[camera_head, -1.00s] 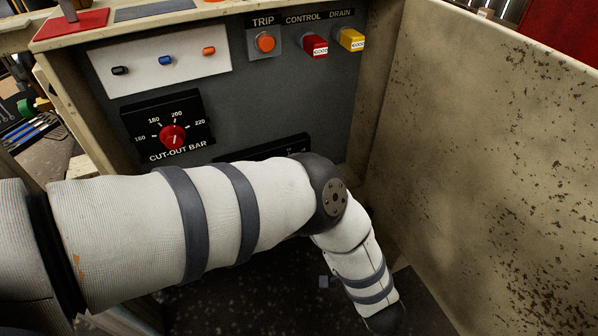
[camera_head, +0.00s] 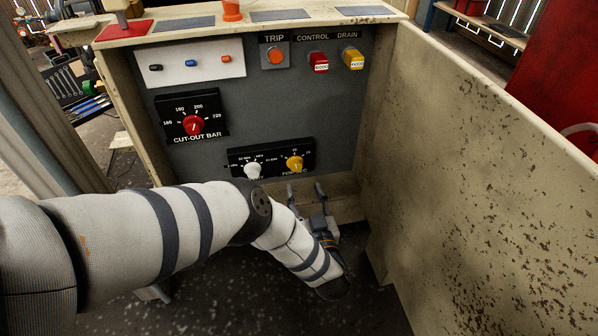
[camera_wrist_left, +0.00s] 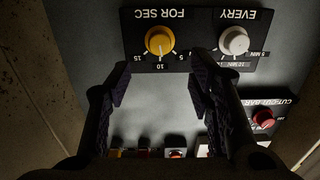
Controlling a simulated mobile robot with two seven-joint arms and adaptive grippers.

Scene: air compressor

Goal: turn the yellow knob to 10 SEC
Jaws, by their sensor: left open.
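The yellow knob (camera_head: 294,162) sits on a black label plate marked FOR SEC, low on the grey control panel. In the left wrist view, which shows the panel upside down, the yellow knob (camera_wrist_left: 160,41) has the marks 5, 10 and 15 around it. I cannot tell for sure which mark its pointer faces. My left gripper (camera_head: 305,190) is open and empty, just below and in front of the plate. In the wrist view its two fingers (camera_wrist_left: 158,78) are spread, with the knob beyond them and not touched. My right gripper is not in view.
A white knob (camera_head: 252,170) marked EVERY is beside the yellow one. A red CUT-OUT BAR knob (camera_head: 194,125) is higher left. TRIP (camera_head: 275,56), CONTROL (camera_head: 318,62) and DRAIN (camera_head: 352,58) controls are above. A worn beige side wall (camera_head: 480,150) bounds the right.

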